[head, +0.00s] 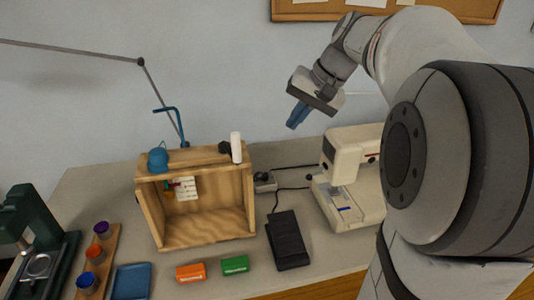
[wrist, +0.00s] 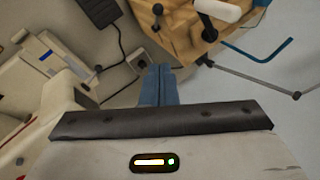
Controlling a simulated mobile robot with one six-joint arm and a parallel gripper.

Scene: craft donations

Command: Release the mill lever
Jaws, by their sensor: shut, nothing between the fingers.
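My gripper (head: 297,116) is raised above the back of the table, right of and higher than the wooden box, touching nothing. Its blue fingers (wrist: 158,86) are shut together and empty. A white-handled lever with a dark pivot (head: 236,147) stands upright at the right end of the box top. It also shows at the top of the wrist view (wrist: 214,9), beyond the fingertips and apart from them. I cannot tell for sure that this is the mill lever. The open-fronted wooden box (head: 205,228) holds a small paper card (head: 186,188) and small red and green parts.
A cream sewing machine (head: 350,155) and black pedal (head: 287,240) stand right. A dark green machine (head: 30,220), jar rack (head: 105,262), blue tray (head: 131,281), orange block (head: 191,272) and green block (head: 235,265) line the left and front.

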